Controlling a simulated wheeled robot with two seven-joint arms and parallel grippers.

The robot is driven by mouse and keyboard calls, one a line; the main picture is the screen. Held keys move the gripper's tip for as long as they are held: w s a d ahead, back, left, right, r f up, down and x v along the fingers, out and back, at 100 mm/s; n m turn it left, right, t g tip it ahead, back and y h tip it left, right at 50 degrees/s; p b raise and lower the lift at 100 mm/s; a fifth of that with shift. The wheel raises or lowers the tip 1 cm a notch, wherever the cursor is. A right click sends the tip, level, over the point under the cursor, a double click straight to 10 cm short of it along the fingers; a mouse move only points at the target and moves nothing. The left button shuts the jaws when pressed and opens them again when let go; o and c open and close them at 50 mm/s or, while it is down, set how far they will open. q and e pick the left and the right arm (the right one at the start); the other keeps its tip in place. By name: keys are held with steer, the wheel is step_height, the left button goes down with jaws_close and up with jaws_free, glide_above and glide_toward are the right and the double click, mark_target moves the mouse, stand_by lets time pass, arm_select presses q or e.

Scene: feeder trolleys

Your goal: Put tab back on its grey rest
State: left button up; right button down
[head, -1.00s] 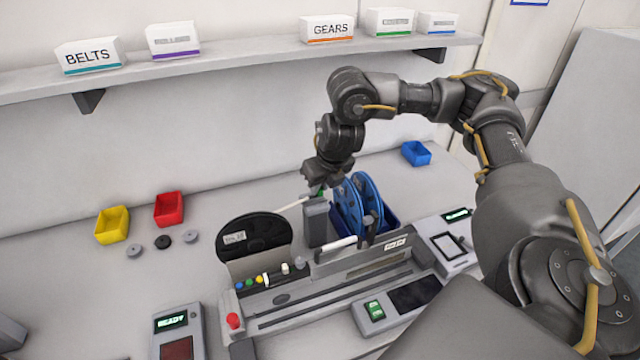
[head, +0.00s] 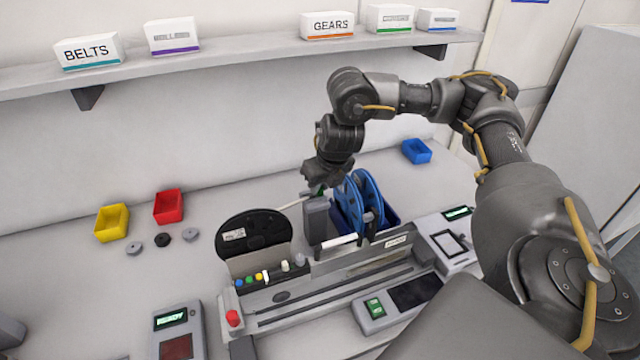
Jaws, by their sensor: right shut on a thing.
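My right gripper (head: 317,190) is shut on a small green tab (head: 319,191) behind the feeder trolley. The fingers hide most of the tab. A pale strip (head: 290,205) runs from near the tab down left towards the black reel (head: 252,233). A grey upright block (head: 317,222), which looks like the tab's rest, stands just below the gripper. I cannot tell whether the tab touches it. My left gripper is not in view.
Blue reels (head: 352,205) stand close to the right of the grey block. A yellow bin (head: 111,223) and a red bin (head: 168,207) sit at left. A small blue bin (head: 416,151) is at the back right. A shelf (head: 240,67) with labelled boxes runs above.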

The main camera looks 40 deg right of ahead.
steer(key=c, duration=1.3)
jaws_free()
steer(key=shift+p+v, duration=0.95)
steer(key=shift+v, duration=4.4)
